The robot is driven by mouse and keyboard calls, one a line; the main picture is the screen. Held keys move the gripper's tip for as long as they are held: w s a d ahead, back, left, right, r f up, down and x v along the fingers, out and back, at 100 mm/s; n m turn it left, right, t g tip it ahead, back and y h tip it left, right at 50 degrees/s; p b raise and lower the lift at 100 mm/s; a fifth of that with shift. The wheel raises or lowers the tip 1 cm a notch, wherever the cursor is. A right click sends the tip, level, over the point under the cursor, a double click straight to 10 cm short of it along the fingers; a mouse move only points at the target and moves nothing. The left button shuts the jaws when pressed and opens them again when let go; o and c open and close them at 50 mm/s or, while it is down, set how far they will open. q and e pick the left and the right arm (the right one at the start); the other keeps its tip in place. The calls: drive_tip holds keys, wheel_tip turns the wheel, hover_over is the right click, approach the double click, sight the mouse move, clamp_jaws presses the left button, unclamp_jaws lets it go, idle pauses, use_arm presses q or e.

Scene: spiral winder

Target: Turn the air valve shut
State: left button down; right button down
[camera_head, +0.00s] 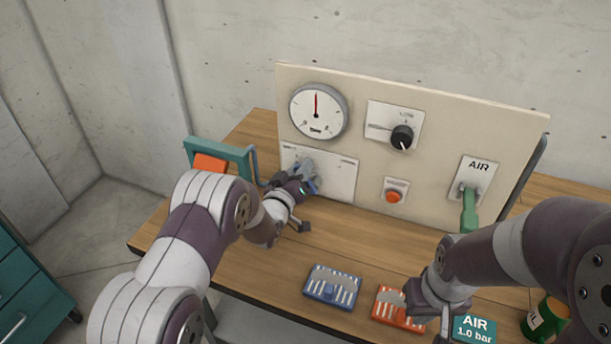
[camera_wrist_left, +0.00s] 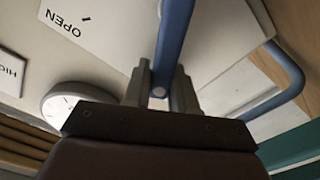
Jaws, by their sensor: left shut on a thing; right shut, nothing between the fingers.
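The air valve has a green handle (camera_head: 469,211) that points down below a white plate marked AIR (camera_head: 478,172) at the right of the panel. My left gripper (camera_head: 309,180) is at the panel's lower left, away from the air valve. It is shut on a blue lever, whose bar (camera_wrist_left: 173,45) stands between the fingers in the left wrist view. A plate marked OPEN (camera_wrist_left: 62,22) shows beside it. My right gripper (camera_head: 430,312) is shut and empty over the table front, below and left of the green handle. Its fingertips are partly hidden.
The panel (camera_head: 345,85) carries a gauge (camera_head: 319,111), a black knob (camera_head: 402,138) and an orange button (camera_head: 393,197). A blue block (camera_head: 333,288), an orange block (camera_head: 388,310), a sign reading AIR 1.0 bar (camera_head: 474,330) and a green can (camera_head: 546,322) are at the table front.

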use_arm(q)
drive_tip(key=shift+w+a+f+n+b, duration=0.15)
drive_tip(key=shift+a+f+n+b, duration=0.4)
drive_tip(key=shift+n, duration=0.45)
use_arm(e)
drive_tip(key=shift+f, duration=0.85)
use_arm(q)
drive_tip(key=shift+r, duration=0.1)
drive_tip(key=c, duration=1)
unclamp_jaws()
use_arm(e)
drive_tip(key=shift+f+b, duration=0.6)
drive_tip(key=shift+b, duration=0.05)
use_arm(q)
drive_tip(key=v, duration=1.2)
drive_tip(key=shift+s, duration=0.35)
drive_tip(key=shift+a, duration=0.1)
